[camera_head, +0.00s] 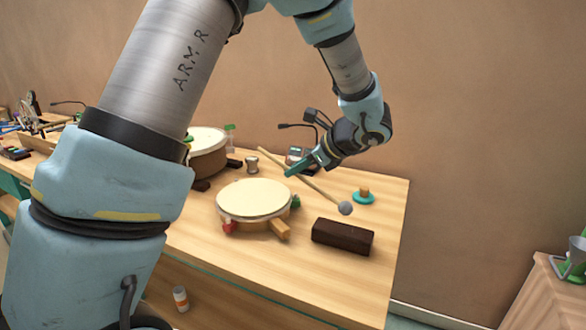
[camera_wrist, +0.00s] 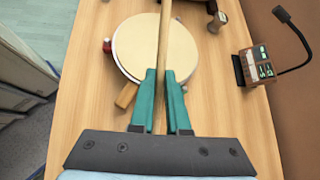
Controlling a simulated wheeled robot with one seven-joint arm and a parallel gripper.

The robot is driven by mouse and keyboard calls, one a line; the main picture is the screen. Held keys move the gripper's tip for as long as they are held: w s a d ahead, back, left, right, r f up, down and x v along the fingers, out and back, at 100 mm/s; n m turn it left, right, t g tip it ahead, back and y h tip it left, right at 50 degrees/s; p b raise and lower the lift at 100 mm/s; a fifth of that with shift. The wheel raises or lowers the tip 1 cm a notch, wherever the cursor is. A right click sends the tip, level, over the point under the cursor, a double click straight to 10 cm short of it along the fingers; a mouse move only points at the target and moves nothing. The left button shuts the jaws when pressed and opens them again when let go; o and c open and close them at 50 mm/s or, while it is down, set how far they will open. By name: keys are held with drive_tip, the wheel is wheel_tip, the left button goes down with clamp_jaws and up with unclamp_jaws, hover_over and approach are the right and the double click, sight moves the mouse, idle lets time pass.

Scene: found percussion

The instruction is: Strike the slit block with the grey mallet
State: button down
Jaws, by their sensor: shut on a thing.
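My gripper (camera_head: 297,168) is shut on the thin wooden handle of the grey mallet (camera_head: 326,193). In the wrist view the handle (camera_wrist: 164,40) runs between the two teal fingers (camera_wrist: 163,85). The round grey mallet head (camera_head: 345,208) hangs at the right end of the handle in the head view, and it is outside the wrist view. The slit block (camera_head: 342,237) is a dark brown bar on the table near its front right edge. The mallet head appears just above its back edge in the picture, with a gap between them. The slit block is not in the wrist view.
A cream-topped drum (camera_head: 254,198) with small coloured blocks around it stands left of the slit block. A larger drum (camera_head: 207,140) is behind it. A teal disc with a wooden knob (camera_head: 363,196) lies to the right.

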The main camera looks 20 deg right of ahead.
sight(306, 182)
drive_tip(key=shift+t+y, duration=0.3)
drive_tip(key=shift+t, duration=0.1)
drive_tip(key=f+b, duration=0.1)
drive_tip(key=f, duration=0.1)
drive_tip(key=f+b, duration=0.1)
drive_tip(key=f, duration=0.1)
drive_tip(key=shift+s+d+f+b, duration=0.1)
drive_tip(key=shift+s+d+b, duration=0.25)
drive_tip(key=shift+d, duration=0.05)
wheel_tip(306, 182, up, 7)
drive_tip(key=p, duration=0.6)
drive_tip(key=shift+a+r, duration=0.1)
drive_tip(key=shift+r, duration=0.1)
drive_tip(key=shift+f, duration=0.15)
